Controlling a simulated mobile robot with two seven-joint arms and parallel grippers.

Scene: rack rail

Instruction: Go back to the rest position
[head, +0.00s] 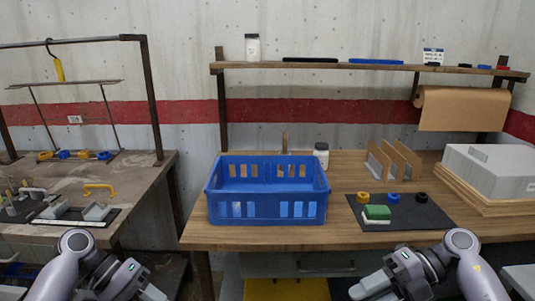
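My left gripper (150,292) is at the bottom left, low in front of the benches and touching nothing that I can see. Its fingers are partly cut off by the frame edge. My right gripper (362,291) is at the bottom right, below the front edge of the wooden bench (395,238). Its fingertips are small and near the lower edge, so I cannot tell how far either gripper is open. No object shows in either gripper.
A blue crate (267,211) stands on the wooden bench. A dark mat (425,213) holds a green-topped block (376,213) and several rings. A white box (492,170) stands at right. The left bench (140,180) carries clamps and a rail frame. A gap separates the benches.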

